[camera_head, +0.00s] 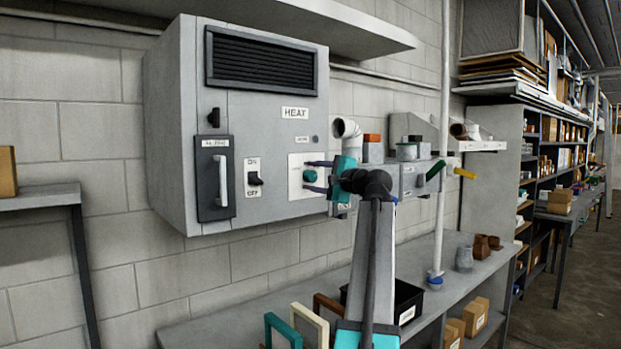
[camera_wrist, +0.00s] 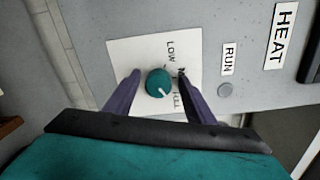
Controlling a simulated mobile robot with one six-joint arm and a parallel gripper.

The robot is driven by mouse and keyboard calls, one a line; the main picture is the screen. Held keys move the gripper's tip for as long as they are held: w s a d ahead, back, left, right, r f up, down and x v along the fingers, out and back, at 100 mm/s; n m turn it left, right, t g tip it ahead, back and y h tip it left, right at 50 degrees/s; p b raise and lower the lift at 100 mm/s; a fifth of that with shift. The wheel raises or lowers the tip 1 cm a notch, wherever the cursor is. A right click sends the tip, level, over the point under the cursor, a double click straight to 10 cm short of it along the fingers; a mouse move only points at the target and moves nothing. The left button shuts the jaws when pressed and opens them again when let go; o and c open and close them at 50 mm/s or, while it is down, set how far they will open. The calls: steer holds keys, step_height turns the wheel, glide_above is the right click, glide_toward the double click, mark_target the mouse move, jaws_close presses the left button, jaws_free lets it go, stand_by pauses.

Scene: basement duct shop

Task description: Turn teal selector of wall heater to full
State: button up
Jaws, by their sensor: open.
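The grey wall heater (camera_head: 262,150) hangs on the block wall, with a HEAT label. Its teal selector (camera_head: 310,176) is a round knob on a white plate. In the wrist view the selector (camera_wrist: 157,80) has a white pointer mark aimed down and right, toward the lettering that looks like FULL; exact alignment is unclear. LOW reads above it; the middle label is partly hidden by a finger. My gripper (camera_head: 306,175) is open, its two purple fingers on either side of the knob. In the wrist view a gap shows beside the knob at each finger (camera_wrist: 158,72).
An ON/OFF switch (camera_head: 255,179) and a dark panel with a pale handle (camera_head: 215,180) sit left of the selector. A round grey RUN indicator (camera_wrist: 225,90) is nearby. Below stands a workbench (camera_head: 245,318) with frames and a black bin (camera_head: 408,302). A shelf overhangs above.

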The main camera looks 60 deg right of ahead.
steer(key=shift+s+f, duration=0.1)
steer(key=shift+s, duration=0.05)
steer(key=shift+s+a, duration=0.1)
steer(key=shift+s, duration=0.15)
steer(key=b+v, duration=0.4)
steer(key=v, duration=0.9)
